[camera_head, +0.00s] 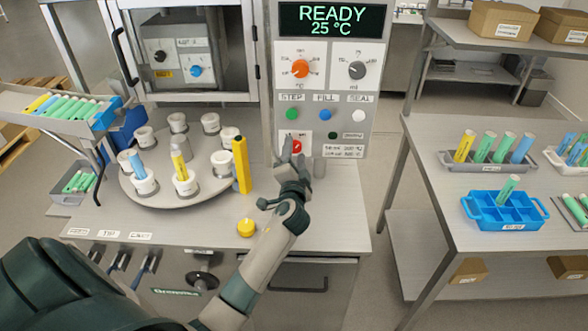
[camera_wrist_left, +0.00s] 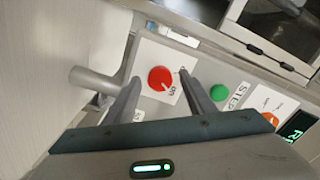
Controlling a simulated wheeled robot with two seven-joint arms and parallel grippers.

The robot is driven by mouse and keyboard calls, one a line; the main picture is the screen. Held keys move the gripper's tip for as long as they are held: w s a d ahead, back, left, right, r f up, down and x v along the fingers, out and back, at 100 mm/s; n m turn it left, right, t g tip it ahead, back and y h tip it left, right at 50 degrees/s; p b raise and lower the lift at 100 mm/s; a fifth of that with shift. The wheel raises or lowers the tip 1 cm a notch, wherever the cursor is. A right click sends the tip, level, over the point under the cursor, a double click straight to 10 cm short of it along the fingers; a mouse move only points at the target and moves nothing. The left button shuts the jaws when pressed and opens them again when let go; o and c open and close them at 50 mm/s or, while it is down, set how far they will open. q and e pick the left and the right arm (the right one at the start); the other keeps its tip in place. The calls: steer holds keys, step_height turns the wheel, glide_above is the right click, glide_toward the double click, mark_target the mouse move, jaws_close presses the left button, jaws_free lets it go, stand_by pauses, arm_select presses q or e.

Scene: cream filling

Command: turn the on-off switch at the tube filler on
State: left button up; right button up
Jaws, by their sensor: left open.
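The tube filler's control panel (camera_head: 327,110) stands at the back of the filler table, below a display (camera_head: 332,18) reading READY 25 °C. The on-off switch is a red round knob (camera_head: 297,146) on a white plate at the panel's lower left. My right gripper is not in view.
Green (camera_head: 293,114), blue and white buttons sit above the switch. A yellow pillar (camera_head: 242,165) and the turntable (camera_head: 150,195) with tube holders are to the left. A side table (camera_head: 450,225) with tube racks is right.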

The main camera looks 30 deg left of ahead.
arm_select(q)
steer(key=b+v, duration=0.5)
steer(key=v, duration=1.2)
steer(key=shift+d, duration=0.2)
steer(key=shift+f, duration=0.15)
